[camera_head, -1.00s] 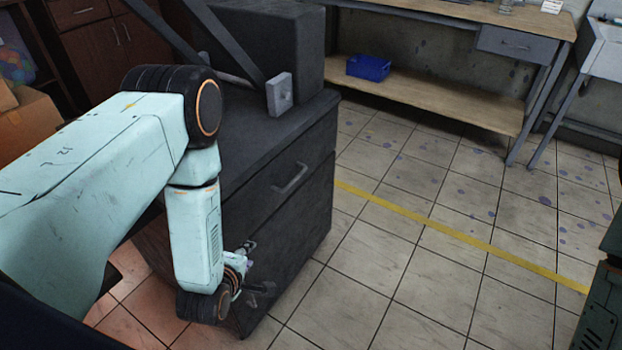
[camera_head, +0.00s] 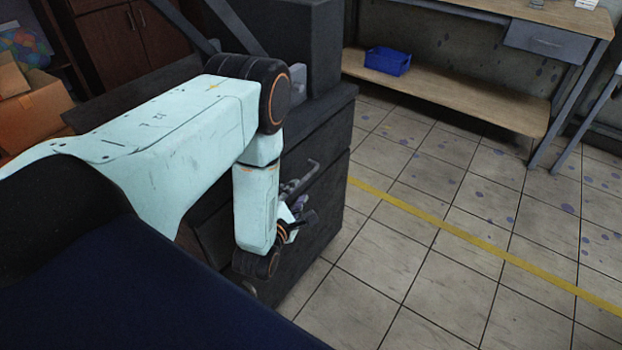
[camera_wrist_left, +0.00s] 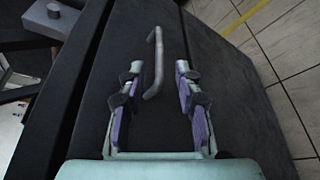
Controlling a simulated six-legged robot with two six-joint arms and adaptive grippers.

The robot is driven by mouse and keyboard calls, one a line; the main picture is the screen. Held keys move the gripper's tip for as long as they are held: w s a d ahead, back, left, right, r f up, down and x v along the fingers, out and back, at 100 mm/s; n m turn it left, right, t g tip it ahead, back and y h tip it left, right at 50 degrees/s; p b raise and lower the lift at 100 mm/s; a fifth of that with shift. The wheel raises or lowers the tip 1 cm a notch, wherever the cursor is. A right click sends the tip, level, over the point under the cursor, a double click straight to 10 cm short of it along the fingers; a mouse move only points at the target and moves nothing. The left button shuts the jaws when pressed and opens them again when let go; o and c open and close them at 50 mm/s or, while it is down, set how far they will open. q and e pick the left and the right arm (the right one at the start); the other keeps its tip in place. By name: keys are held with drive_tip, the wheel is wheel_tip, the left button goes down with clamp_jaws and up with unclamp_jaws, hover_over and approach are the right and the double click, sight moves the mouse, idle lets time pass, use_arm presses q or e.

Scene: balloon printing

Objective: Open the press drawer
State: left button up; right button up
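The press is a dark grey cabinet (camera_head: 330,130) with a drawer front (camera_wrist_left: 95,125) that carries a grey bar handle. In the left wrist view the handle (camera_wrist_left: 157,65) lies between the two purple-padded fingers of my left gripper (camera_wrist_left: 155,95), which is open. The fingers stand apart from the handle on both sides. In the head view my left gripper (camera_head: 305,200) is in front of the drawer front, and my arm hides part of the drawer. The drawer looks shut. My right gripper is not in view.
A workbench (camera_head: 450,90) with a blue bin (camera_head: 387,61) on its lower shelf stands at the back. Cardboard boxes (camera_head: 35,115) are at the left. The tiled floor (camera_head: 450,220) with a yellow line is clear at the right.

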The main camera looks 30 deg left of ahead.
sight(302, 183)
use_arm(q)
drive_tip(key=x, duration=0.2)
drive_tip(key=b+x, duration=0.1)
drive_tip(key=x, duration=0.3)
drive_tip(key=shift+s+a+f, duration=0.2)
drive_tip(key=shift+a, duration=0.2)
drive_tip(key=shift+w+d, duration=0.1)
drive_tip(key=shift+w, duration=0.4)
drive_tip(key=c, duration=0.4)
clamp_jaws()
